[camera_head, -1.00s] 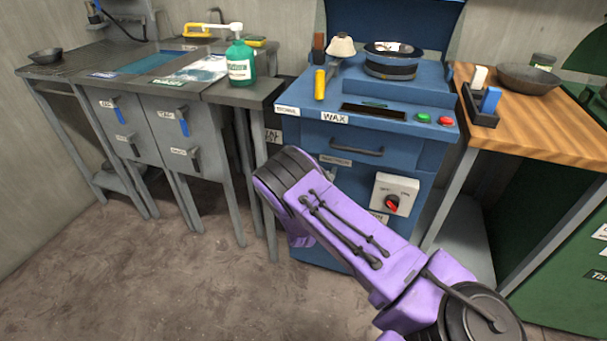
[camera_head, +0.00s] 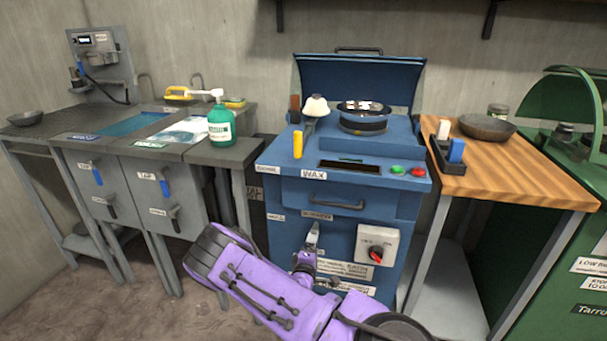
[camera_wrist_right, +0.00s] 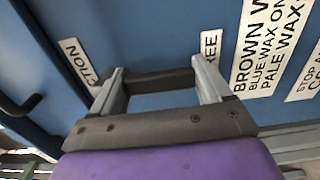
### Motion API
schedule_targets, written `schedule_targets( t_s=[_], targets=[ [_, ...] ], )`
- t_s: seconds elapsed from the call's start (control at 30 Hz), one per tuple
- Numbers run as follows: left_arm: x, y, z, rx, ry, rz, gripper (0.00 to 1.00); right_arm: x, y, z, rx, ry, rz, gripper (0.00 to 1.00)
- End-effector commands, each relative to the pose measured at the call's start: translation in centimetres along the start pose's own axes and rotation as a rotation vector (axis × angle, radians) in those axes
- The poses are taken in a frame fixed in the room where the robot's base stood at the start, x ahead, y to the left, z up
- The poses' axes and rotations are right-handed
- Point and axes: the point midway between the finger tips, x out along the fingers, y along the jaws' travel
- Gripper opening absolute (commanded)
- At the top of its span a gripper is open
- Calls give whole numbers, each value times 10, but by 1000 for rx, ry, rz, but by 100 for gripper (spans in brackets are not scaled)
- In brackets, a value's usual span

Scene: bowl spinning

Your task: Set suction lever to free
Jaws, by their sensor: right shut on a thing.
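The blue machine (camera_head: 340,205) stands in the middle of the head view. My right gripper (camera_head: 313,232) is at its front panel, below the drawer and left of the white box with the red knob. In the right wrist view, my right gripper's two grey fingers (camera_wrist_right: 158,72) are on either end of a dark bar, which I take as the suction lever (camera_wrist_right: 150,82). A label ending in "TION" (camera_wrist_right: 78,60) is left of it and a partly hidden "FREE" label (camera_wrist_right: 210,45) is right of it. The lever is not clear in the head view. My left gripper is not in view.
The white box with a red knob (camera_head: 376,248) sits right of my gripper. A drawer handle (camera_head: 336,205) is above it. A wooden table (camera_head: 510,172) stands to the right, and grey cabinets (camera_head: 140,190) with a green bottle (camera_head: 221,127) on top stand to the left.

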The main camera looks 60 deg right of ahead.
Motion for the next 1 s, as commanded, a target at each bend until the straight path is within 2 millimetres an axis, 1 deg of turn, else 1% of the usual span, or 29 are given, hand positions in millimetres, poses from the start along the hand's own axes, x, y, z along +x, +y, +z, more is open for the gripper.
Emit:
schedule_targets(
  t_s=[0.03,0.33,0.37,0.4,0.43,0.67,0.77,0.87,1.0],
  targets=[
    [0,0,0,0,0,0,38,0,-1,2,-9,-3,-2,23],
    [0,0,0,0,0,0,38,0,-1,2,-11,-3,-2,23],
    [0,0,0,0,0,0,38,0,-1,2,-11,-3,-2,84],
    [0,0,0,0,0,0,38,0,-1,2,-11,-3,-2,98],
    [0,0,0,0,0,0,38,0,0,2,-10,-2,-2,99],
    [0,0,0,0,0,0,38,0,0,0,-7,1,-1,99],
    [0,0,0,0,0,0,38,-6,0,-1,-6,1,-2,99],
    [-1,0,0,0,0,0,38,-23,0,-1,-8,4,-3,99],
    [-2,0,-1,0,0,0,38,-58,0,0,-9,3,-3,99]
  ],
)
